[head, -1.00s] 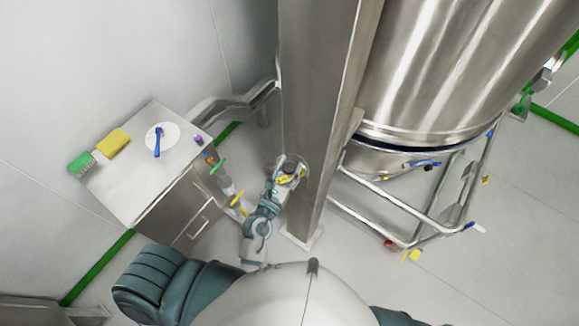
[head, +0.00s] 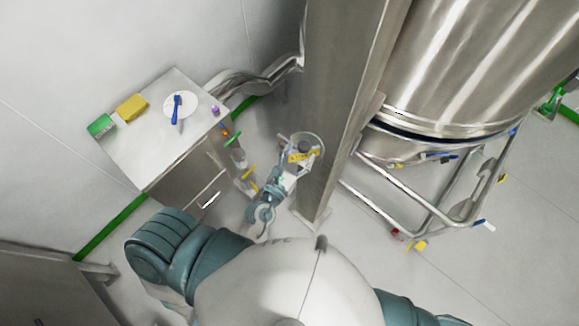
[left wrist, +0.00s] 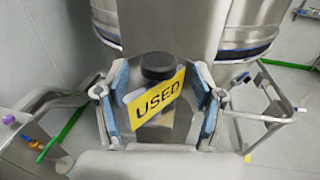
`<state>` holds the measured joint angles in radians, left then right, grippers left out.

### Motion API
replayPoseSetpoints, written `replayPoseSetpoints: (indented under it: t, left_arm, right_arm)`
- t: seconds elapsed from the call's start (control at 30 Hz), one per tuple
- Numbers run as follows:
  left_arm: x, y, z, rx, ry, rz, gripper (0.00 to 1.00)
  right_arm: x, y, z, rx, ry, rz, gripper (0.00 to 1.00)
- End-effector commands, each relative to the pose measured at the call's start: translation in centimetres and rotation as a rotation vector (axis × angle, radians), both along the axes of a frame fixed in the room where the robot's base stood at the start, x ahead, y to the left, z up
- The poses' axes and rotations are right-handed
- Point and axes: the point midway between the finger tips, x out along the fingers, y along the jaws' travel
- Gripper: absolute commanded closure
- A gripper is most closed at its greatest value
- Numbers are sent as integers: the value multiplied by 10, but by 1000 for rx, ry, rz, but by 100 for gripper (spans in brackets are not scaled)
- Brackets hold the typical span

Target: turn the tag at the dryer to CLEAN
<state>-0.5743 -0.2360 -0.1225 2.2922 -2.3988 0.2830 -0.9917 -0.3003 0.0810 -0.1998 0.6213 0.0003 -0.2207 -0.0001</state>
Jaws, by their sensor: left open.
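The tag (left wrist: 157,99) is a yellow plate reading USED in black letters, tilted, in the left wrist view. A round black knob (left wrist: 158,66) sits at its top edge. In the head view the tag (head: 303,155) shows small at the steel column (head: 345,80). My left gripper (left wrist: 162,92) is open, with one finger on each side of the tag; I cannot tell whether they touch it. The left gripper (head: 300,152) is also at the tag in the head view. My right gripper is not in view.
A steel cabinet (head: 150,165) at the left holds a green brush (head: 101,126), a yellow sponge (head: 132,107) and a blue-handled tool (head: 177,108) on a white disc. The large steel dryer vessel (head: 470,70) and its tubular frame (head: 425,205) stand right of the column.

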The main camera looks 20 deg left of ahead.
Motion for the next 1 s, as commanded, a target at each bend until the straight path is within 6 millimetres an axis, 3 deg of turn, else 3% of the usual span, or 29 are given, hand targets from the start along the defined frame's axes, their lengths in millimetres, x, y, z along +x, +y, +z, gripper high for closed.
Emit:
replayPoseSetpoints:
  t: [0.2,0.4,0.83,1.0]
  left_arm:
    - [-50,8,-2,4,4,-4,32]
    - [-77,12,-1,2,1,-3,32]
    - [-82,13,-1,1,1,-8,32]
    - [-87,-7,-22,3,27,-170,32]
  right_arm:
    - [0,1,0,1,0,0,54]
    - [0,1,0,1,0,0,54]
    - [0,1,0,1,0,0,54]
    - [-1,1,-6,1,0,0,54]
